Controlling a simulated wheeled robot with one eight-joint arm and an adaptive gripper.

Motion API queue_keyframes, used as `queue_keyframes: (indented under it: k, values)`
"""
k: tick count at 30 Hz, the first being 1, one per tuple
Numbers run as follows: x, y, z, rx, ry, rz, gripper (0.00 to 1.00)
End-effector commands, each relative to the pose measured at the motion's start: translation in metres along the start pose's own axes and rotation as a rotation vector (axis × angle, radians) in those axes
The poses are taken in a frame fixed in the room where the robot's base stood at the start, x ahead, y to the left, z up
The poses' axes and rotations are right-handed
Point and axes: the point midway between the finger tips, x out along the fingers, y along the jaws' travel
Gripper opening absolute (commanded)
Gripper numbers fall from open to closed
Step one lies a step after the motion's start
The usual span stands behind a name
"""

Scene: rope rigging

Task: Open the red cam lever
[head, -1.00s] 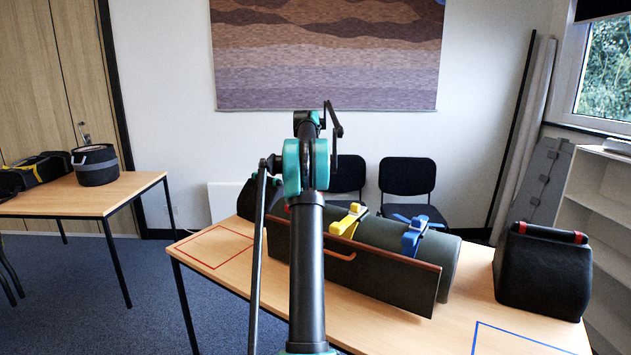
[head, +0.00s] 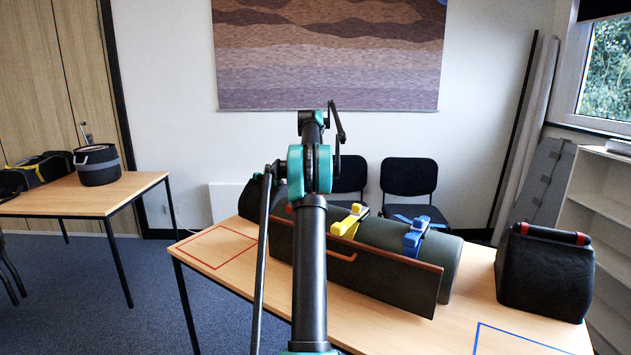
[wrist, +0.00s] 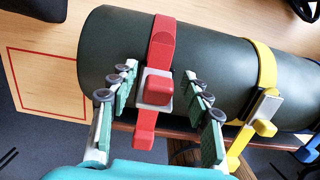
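The red cam lever (wrist: 160,88) sits on a red strap around a dark green cylinder (wrist: 112,70) in the wrist view. It has a square block on a grey plate and a red tab (wrist: 145,133) pointing down the picture. My gripper (wrist: 160,80) is open, with its green-padded fingers on either side of the lever. Gaps show between the fingers and the block; nothing is held. In the head view my arm hides nearly all of the red lever, and the cylinder (head: 440,262) lies behind a dark board.
A yellow lever (head: 349,220) and a blue lever (head: 416,236) sit farther right along the cylinder. The dark board (head: 385,276) with a red-brown top edge stands in front. A black bag (head: 543,275) is at the right. A red outlined square (head: 218,246) on the table is empty.

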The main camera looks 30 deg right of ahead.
Motion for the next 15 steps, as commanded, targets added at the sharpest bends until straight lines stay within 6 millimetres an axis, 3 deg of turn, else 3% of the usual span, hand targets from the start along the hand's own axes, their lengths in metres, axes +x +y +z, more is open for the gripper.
queue_keyframes:
  k: [8,15]
  values:
    - [-0.005,0.0,0.0,0.0,0.0,0.0,0.48]
    - [-0.04,0.0,0.0,0.0,0.0,0.0,0.48]
